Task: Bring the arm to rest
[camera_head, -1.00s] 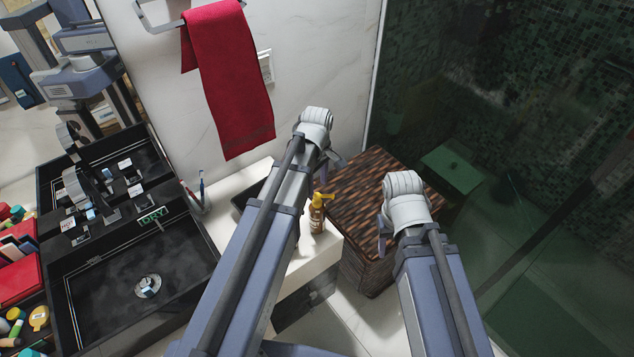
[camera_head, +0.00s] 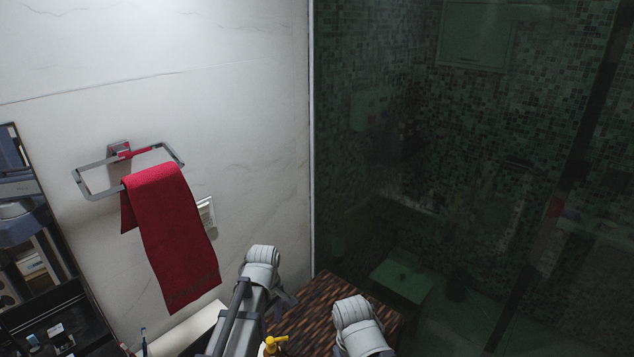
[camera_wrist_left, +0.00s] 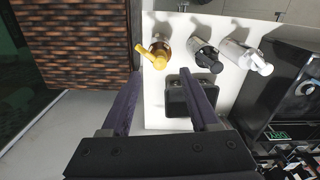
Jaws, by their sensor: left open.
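My left arm comes up from the bottom of the head view, and its gripper (camera_head: 284,300) shows only partly beside the wrist. In the left wrist view my left gripper (camera_wrist_left: 160,76) is open, its two fingers apart with nothing held between them. Its fingers point towards the white counter (camera_wrist_left: 226,110), near an amber bottle with a yellow pump (camera_wrist_left: 155,54). My right arm shows only its pale wrist (camera_head: 355,325) at the bottom of the head view. The right gripper's jaws are hidden.
A brown woven basket (camera_wrist_left: 75,40) stands beside the counter. A red towel (camera_head: 172,235) hangs on the wall. Dark shower glass (camera_head: 450,180) fills the right.

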